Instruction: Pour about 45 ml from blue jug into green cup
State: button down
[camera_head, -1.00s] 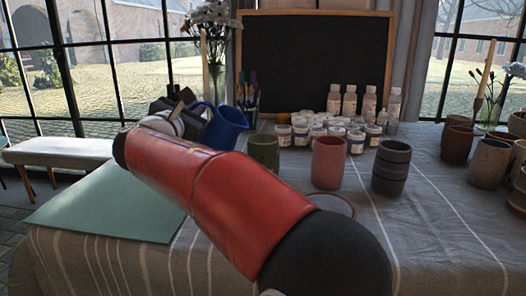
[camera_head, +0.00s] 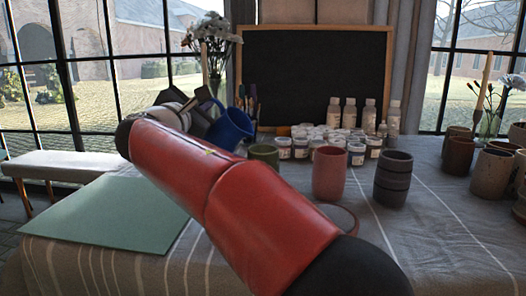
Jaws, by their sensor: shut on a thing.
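The blue jug (camera_head: 232,127) is held in the air above the table, left of centre, tilted toward the right. My gripper (camera_head: 203,112) is at the jug's left side and shut on it, partly hidden behind my red arm. The green cup (camera_head: 264,155) stands upright on the table, just right of and below the jug. The cup's lower part is hidden by my arm. The jug's mouth is close to the cup's rim in the picture. I cannot see any liquid or stream.
A pink cup (camera_head: 329,173) and a dark ribbed cup (camera_head: 393,178) stand to the right. Several paint jars (camera_head: 357,152) and white bottles (camera_head: 370,115) are behind. More brown cups (camera_head: 458,153) stand at the far right. A green mat (camera_head: 105,215) lies bare at the left.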

jog(key=shift+s+d+r+m+b, duration=0.2)
jog(key=shift+d+r+m+b, duration=0.25)
jog(key=shift+r+m, duration=0.35)
dwell(0.4)
jog(key=shift+s+d+r+h, duration=0.1)
jog(key=shift+s+r+h, duration=0.05)
jog(key=shift+h, duration=0.25)
jog(key=shift+s+d+r+m+b, duration=0.15)
jog(key=shift+d+r+m+b, duration=0.25)
jog(key=shift+m, duration=0.4)
dwell(1.6)
jog(key=shift+a, duration=0.1)
jog(key=a+f+n+p, duration=0.1)
jog(key=n, duration=0.1)
jog(key=w+a+f+n+p, duration=0.1)
jog(key=f+n, duration=0.1)
jog(key=shift+y+p, duration=0.3)
jog(key=shift+y, duration=0.1)
jog(key=shift+w+a+f+n+p, duration=0.2)
jog(key=shift+a+f+n+p, duration=0.15)
jog(key=shift+f+n, duration=0.3)
jog(key=shift+w+a+f+n+p, duration=0.2)
jog(key=shift+a+f+n, duration=0.25)
jog(key=shift+f, duration=0.4)
jog(key=shift+w+a+f+n+p, duration=0.25)
jog(key=shift+a+f+n, duration=0.2)
jog(key=shift+f, duration=0.3)
